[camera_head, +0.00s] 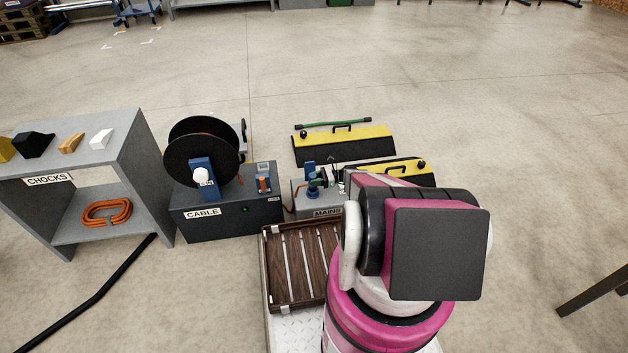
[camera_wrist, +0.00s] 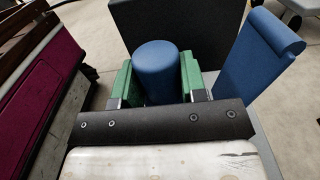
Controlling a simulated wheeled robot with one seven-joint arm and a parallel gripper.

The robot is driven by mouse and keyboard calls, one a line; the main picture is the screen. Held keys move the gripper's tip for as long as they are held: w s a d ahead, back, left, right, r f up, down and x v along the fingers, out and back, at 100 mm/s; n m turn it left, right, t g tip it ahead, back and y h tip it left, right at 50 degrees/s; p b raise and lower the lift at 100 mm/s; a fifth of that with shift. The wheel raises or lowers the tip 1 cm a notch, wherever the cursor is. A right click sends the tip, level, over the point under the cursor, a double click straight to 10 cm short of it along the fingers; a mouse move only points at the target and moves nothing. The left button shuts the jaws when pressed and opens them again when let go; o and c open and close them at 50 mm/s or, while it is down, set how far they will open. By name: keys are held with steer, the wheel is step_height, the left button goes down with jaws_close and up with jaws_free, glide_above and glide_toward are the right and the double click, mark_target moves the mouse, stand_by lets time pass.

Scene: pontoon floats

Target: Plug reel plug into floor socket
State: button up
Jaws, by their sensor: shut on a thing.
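The blue cylindrical reel plug (camera_wrist: 157,72) is between the green-padded fingers of my gripper (camera_wrist: 157,85), which is shut on it. In the head view my gripper (camera_head: 330,178) is partly hidden by my arm, over the grey box labelled MAINS (camera_head: 327,212). Small blue parts (camera_head: 314,191) show at the top of that box. An upright blue flap (camera_head: 309,168) stands there; a blue flap also shows right of the plug in the wrist view (camera_wrist: 258,52). The plug's lower end is hidden, so I cannot tell whether it is in the socket.
The black cable reel (camera_head: 203,150) stands on the dark CABLE box (camera_head: 228,218) left of the MAINS box. Black-and-yellow covers (camera_head: 343,147) lie behind and to the right. A grey CHOCKS shelf (camera_head: 135,150) is at left. Open floor (camera_head: 520,120) lies to the right.

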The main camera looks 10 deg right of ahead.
steer(key=shift+f, duration=1.85)
steer(key=o, duration=1.1)
steer(key=shift+c, duration=0.2)
steer(key=d, duration=1)
steer(key=shift+d, duration=0.4)
